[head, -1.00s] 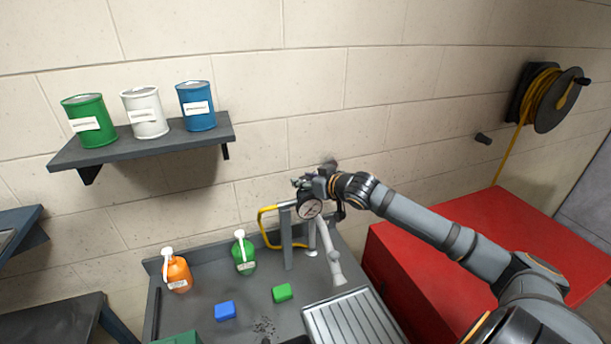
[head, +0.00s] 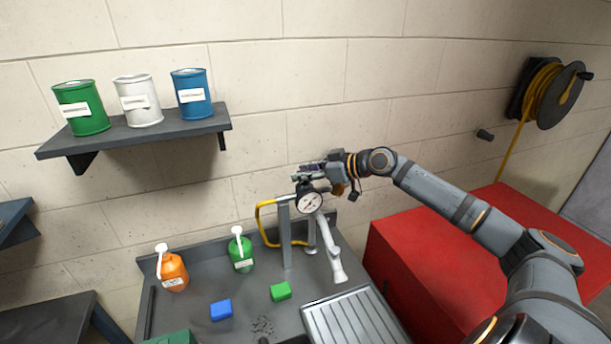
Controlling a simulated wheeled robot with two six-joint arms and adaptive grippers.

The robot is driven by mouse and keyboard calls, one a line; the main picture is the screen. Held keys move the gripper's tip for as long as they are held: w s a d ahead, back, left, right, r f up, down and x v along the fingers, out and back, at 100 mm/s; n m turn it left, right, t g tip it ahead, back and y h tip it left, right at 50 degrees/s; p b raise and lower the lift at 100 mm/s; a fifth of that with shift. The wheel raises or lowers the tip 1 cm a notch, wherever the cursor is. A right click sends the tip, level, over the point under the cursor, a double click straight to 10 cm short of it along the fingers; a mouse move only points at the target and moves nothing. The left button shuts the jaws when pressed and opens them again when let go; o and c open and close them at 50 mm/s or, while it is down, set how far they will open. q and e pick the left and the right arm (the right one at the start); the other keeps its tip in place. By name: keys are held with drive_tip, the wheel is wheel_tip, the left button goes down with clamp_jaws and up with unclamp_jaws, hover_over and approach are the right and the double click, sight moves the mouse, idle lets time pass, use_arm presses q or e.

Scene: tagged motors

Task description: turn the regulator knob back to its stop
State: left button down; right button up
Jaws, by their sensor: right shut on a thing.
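The regulator stands on a post at the back of the grey bench. Its round white gauge (head: 309,202) faces me. My right gripper (head: 309,173) is just above the gauge, at the top of the regulator, with its fingers reaching to the left. It is shut on the regulator knob, which the fingers mostly hide. I cannot tell how far the knob is turned. My left gripper is not in view.
A yellow hose (head: 262,222) loops left of the post, and a pale nozzle (head: 336,264) hangs to its right. Green (head: 241,252) and orange (head: 173,271) bottles and blue (head: 221,309) and green (head: 281,291) blocks are on the bench. A red cabinet (head: 400,285) stands right.

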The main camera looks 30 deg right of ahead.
drive_tip(key=shift+s+f, duration=0.1)
drive_tip(key=shift+f, duration=0.1)
drive_tip(key=o, duration=1.2)
drive_tip(key=shift+w, duration=0.25)
drive_tip(key=shift+s+r, duration=0.1)
drive_tip(key=shift+r, duration=0.05)
wheel_tip(320, 180, up, 10)
drive_tip(key=shift+f, duration=0.1)
